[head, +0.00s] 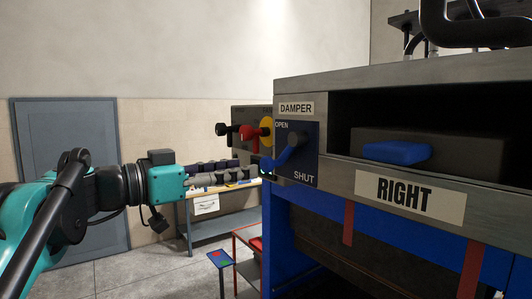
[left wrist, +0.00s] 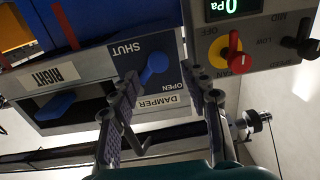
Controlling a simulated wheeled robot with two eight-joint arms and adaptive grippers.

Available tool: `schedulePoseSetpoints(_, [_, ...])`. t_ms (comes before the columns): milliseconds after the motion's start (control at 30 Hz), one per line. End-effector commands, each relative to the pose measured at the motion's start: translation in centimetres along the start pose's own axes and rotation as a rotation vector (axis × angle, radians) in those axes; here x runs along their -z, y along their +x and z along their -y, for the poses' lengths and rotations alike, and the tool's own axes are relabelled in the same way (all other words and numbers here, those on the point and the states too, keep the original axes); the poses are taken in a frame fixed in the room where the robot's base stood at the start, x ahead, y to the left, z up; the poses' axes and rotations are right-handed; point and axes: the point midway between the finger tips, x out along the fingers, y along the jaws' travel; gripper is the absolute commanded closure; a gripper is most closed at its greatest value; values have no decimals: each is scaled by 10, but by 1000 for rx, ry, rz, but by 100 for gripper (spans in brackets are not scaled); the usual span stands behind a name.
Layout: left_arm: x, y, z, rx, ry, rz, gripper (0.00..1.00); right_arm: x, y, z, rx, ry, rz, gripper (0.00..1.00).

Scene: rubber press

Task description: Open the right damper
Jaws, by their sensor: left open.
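The damper plate (head: 307,160) is dark blue, with OPEN at its upper left and SHUT at its lower right, under a DAMPER label. Its blue lever (head: 288,154) slants from upper right to lower left; I cannot tell how far it is turned. In the left wrist view the lever (left wrist: 153,68) shows just beyond the gap between my fingers, beside the left finger's tip. My left gripper (head: 250,170) is open, its fingers pointing at the lever's lower-left end. In the wrist view the gripper (left wrist: 158,80) looks empty; contact with the lever is unclear. My right gripper is out of view.
A panel with a red and yellow switch (head: 266,130) and dark and red knobs stands just behind the damper. A blue handle (head: 397,152) sits in the opening above the RIGHT label (head: 410,199). A workbench (head: 222,229) stands behind, and a blue door (head: 70,130) at left.

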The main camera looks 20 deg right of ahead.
Motion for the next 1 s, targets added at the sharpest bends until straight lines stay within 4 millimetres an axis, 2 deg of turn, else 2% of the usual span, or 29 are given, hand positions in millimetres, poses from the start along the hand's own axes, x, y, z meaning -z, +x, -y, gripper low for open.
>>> schedulePoseSetpoints(200, [0,36,-2,-5,0,0,54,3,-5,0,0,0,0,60])
schedulePoseSetpoints(400, [-1,63,-1,-3,-1,1,54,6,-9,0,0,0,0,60])
schedulePoseSetpoints(533, [-2,70,-1,-1,-1,1,54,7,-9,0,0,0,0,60])
schedulePoseSetpoints(767, [-2,71,-1,0,-2,1,54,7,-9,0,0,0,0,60])
schedulePoseSetpoints(800, [-2,71,-1,0,-2,1,56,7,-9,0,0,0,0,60])
schedulePoseSetpoints(967, [-2,71,-1,0,-2,1,99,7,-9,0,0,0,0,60])
schedulePoseSetpoints(1000, [-2,71,-1,0,-2,1,100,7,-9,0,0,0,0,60])
